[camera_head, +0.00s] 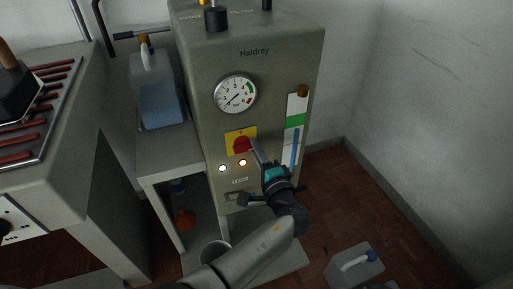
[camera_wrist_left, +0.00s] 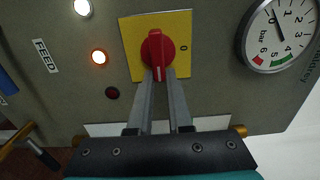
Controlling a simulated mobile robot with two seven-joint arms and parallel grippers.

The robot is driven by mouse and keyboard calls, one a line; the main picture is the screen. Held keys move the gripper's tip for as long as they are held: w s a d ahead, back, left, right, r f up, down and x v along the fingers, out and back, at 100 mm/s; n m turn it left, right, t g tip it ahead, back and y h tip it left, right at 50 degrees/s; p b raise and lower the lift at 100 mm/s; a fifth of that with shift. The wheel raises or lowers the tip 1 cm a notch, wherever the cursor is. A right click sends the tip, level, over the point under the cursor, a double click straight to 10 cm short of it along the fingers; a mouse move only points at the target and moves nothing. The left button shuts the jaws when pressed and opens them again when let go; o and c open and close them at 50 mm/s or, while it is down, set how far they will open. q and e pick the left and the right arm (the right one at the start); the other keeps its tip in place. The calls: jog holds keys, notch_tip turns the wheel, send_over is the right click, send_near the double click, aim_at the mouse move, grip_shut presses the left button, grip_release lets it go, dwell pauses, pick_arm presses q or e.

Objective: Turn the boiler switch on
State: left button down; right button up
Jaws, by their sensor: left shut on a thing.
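The boiler switch is a red rotary knob (camera_head: 241,145) on a yellow plate (camera_head: 232,135) on the boiler front. In the left wrist view the knob (camera_wrist_left: 158,48) has a white line toward its lower end, between my fingers. A "0" is printed on the plate to the right of the knob there, so the line is about a quarter turn from it. My left gripper (camera_head: 256,150) has its fingertips on the knob's handle, one on each side; the left wrist view shows the fingers (camera_wrist_left: 158,80) shut on it. The plate beneath the fingers is hidden. My right gripper is out of view.
A pressure gauge (camera_head: 236,93) sits above the switch. A white lamp (camera_head: 222,168) and an orange lamp (camera_head: 242,162) glow below it; a dark red lamp (camera_wrist_left: 112,92) is unlit. A level tube (camera_head: 294,135) stands right, a water jug (camera_head: 156,90) left.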

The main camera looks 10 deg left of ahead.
pick_arm(q)
jog(key=shift+f, duration=0.1)
dwell(0.3)
jog(key=c, duration=0.8)
grip_release()
jog(key=shift+c, duration=0.2)
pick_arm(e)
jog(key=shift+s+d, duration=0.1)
